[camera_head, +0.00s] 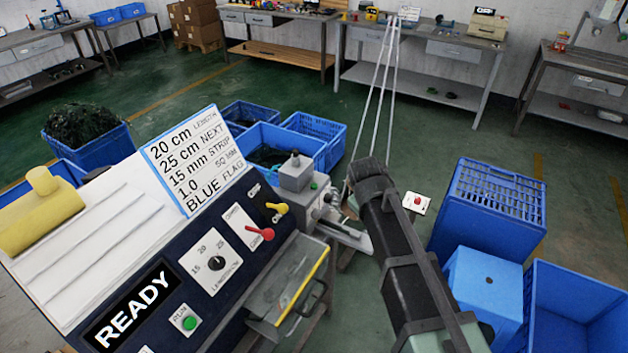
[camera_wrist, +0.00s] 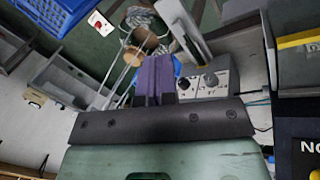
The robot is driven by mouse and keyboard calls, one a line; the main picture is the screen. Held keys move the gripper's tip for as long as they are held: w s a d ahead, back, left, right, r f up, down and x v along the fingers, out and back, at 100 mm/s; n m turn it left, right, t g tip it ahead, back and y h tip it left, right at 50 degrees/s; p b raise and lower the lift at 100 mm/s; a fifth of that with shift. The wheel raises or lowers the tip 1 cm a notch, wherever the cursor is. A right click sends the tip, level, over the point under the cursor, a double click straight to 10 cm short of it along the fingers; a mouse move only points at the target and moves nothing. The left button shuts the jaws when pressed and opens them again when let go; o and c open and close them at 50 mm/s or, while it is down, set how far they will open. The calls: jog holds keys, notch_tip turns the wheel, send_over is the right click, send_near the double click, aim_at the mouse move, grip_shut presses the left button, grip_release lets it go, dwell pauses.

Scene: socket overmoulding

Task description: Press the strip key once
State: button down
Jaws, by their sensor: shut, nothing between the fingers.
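My gripper (camera_wrist: 153,78) shows in the wrist view as two purple fingers pressed together, empty. In that view a grey box (camera_wrist: 222,81) with dark round controls and small unreadable labels lies just beyond and right of the fingers. I cannot tell whether the fingertips touch it. In the head view a grey bench machine (camera_head: 313,205) with a green button stands left of my arm's far end. My gripper cannot be made out there. No key marked strip can be read in either view. A white card (camera_head: 195,160) includes the line "15 mm STRIP".
The dark control panel (camera_head: 258,205) has a READY display (camera_head: 130,306), a green RUN button (camera_head: 189,322), a length knob (camera_head: 216,263), and red (camera_head: 262,233) and yellow (camera_head: 278,208) levers. Blue crates (camera_head: 491,212) stand right of my arm. A yellow roll (camera_head: 40,215) lies left.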

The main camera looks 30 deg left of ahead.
jog(key=w+a+r+n+t+y+p, duration=0.15)
jog(key=a+n, duration=0.25)
jog(key=a, duration=0.5)
jog(key=w+a+r+n+t, duration=0.1)
jog(key=a+r+n+t, duration=0.2)
jog(key=a, duration=0.5)
jog(key=r+n, duration=0.2)
jog(key=n, duration=0.7)
send_over(315, 186)
jog(key=shift+f+t+y, duration=0.15)
jog(key=shift+t+y, duration=0.2)
jog(key=shift+t, duration=0.1)
notch_tip(315, 186, down, 9)
jog(key=b, duration=0.9)
jog(key=shift+f+b, duration=0.35)
